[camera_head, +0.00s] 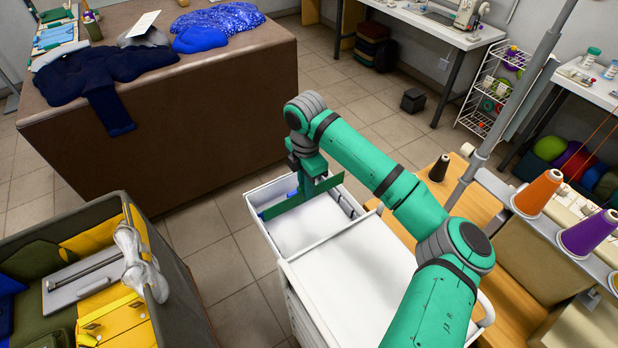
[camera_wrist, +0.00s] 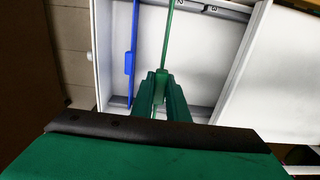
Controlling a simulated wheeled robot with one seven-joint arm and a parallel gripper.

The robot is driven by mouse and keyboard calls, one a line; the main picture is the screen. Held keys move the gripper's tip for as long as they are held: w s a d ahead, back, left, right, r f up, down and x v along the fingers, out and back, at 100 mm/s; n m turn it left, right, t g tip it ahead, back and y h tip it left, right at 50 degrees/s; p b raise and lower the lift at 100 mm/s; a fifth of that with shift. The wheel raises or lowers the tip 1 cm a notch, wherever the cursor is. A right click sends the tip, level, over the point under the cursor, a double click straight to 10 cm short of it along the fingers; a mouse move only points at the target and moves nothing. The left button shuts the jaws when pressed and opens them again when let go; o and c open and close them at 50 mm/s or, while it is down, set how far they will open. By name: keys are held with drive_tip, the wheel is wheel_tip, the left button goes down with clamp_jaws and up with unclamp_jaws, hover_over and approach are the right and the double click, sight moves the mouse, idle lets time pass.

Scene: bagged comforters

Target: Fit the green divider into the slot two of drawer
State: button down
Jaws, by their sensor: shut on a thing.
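The white drawer (camera_head: 262,232) is pulled open from a white cabinet; its rim also shows in the wrist view (camera_wrist: 101,60). My gripper (camera_head: 312,184) is over the drawer, its fingers (camera_wrist: 161,80) shut on the green divider (camera_wrist: 168,42). The green divider, a thin plate on edge, spans the drawer's width in the head view (camera_head: 283,208). In the wrist view its far end is near the mark "2" on the drawer wall, left of the mark "3". A blue divider (camera_wrist: 130,62) stands left of it, roughly parallel. Whether the green divider's lower edge is seated is hidden.
The white cabinet top (camera_head: 350,275) adjoins the drawer. A brown table (camera_head: 180,115) with dark and blue clothes stands behind left. An open bin (camera_head: 172,290) with yellow and olive items is at left. Thread cones (camera_head: 538,192) stand at right.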

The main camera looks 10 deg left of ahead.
drive_tip(key=shift+w, duration=0.2)
drive_tip(key=shift+s, duration=0.5)
drive_tip(key=shift+d+f, duration=0.1)
drive_tip(key=shift+f, duration=0.1)
wheel_tip(320, 180, down, 5)
drive_tip(key=shift+w+r, duration=0.15)
drive_tip(key=shift+w, duration=0.1)
drive_tip(key=shift+a, duration=0.2)
drive_tip(key=shift+s+d, duration=0.2)
drive_tip(key=shift+d, duration=0.1)
